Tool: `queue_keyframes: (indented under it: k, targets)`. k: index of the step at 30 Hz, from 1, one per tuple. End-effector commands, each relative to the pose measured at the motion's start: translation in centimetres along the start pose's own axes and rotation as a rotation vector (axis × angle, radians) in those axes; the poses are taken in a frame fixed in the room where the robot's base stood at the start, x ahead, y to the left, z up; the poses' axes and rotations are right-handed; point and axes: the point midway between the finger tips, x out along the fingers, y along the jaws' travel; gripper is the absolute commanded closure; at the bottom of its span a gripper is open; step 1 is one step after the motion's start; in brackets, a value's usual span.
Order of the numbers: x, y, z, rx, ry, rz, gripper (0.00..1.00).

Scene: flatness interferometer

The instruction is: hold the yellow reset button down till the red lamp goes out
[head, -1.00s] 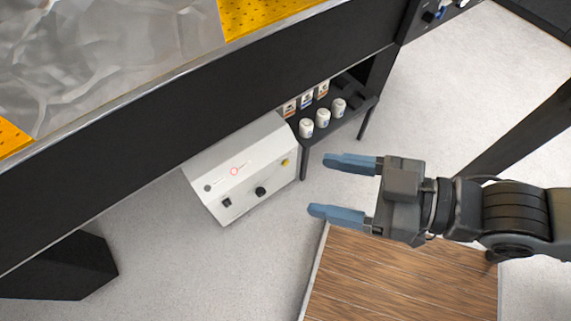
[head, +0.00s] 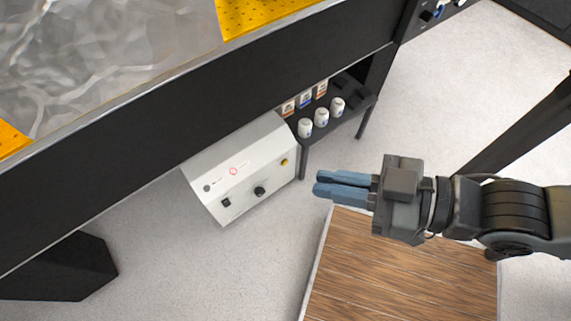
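A white control box (head: 245,199) stands on the floor, partly under the black table edge. Its front face carries the yellow button (head: 284,162) at the right. A red lamp (head: 233,171) shows as a red ring near the middle of the face; it looks lit. A black knob (head: 260,191) and a black switch (head: 226,202) sit below. My gripper (head: 316,183) is right of the box, apart from the button, with its blue fingers brought together and pointing left. I see nothing between the fingers.
A black shelf (head: 349,117) with several white jars (head: 321,117) stands just behind and right of the box. A wooden-topped surface (head: 400,275) lies below my gripper. The black table side (head: 150,135) overhangs from the left. Grey floor (head: 185,260) is clear in front of the box.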

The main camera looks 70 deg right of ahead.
Motion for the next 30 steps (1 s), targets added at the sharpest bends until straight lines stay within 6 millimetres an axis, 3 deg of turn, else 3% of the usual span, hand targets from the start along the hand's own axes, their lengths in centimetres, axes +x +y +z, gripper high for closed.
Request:
queue_keyframes:
  k: [3, 30]
  targets:
    - [0.0, 0.0, 0.0, 0.0, 0.0, 0.0, 1.0]
    - [0.0, 0.0, 0.0, 0.0, 0.0, 0.0, 1.0]
